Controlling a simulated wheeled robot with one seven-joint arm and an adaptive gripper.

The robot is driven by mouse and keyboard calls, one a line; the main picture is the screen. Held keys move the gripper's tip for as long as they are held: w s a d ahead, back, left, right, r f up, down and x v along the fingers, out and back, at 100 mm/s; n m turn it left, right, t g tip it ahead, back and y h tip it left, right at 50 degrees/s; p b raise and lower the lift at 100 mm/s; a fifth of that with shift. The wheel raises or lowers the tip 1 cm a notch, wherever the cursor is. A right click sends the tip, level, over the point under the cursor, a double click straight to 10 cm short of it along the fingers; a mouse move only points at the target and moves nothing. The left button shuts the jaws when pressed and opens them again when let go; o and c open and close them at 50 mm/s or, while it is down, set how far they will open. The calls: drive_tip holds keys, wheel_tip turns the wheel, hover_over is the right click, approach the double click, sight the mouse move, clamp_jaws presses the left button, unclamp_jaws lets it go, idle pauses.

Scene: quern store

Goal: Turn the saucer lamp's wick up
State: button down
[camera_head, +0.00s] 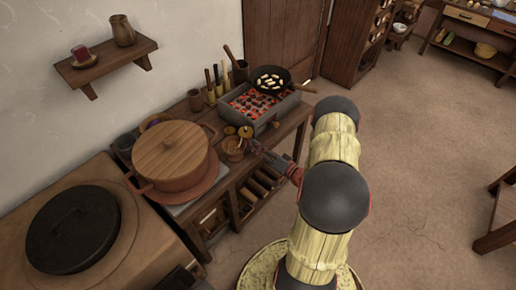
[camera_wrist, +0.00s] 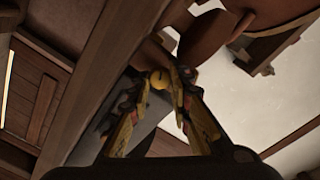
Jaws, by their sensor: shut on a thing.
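The saucer lamp (camera_head: 233,150) appears as a small copper-brown piece at the bench's front edge, right of the big lidded pot; its wick is too small to make out. My gripper (camera_head: 254,146) reaches it from the right. In the wrist view, my gripper (camera_wrist: 160,78) has its two yellow fingers closed around a small round yellow knob (camera_wrist: 159,81), which shows between the fingertips. The knob looks to be the lamp's, though its join is hidden. A brown rounded body (camera_wrist: 195,32) lies just beyond the fingers.
The big terracotta pot (camera_head: 170,158) with a wooden lid stands close on the left. A brazier of glowing coals (camera_head: 251,105) with a black pan (camera_head: 271,79) is behind. Small brass discs (camera_head: 245,131) lie beside the lamp. Open floor (camera_head: 420,170) is on the right.

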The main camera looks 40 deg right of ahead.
drive_tip(key=c, duration=1.6)
unclamp_jaws()
drive_tip(key=s, duration=1.2)
drive_tip(key=shift+d+r, duration=0.15)
drive_tip(key=shift+d, duration=0.15)
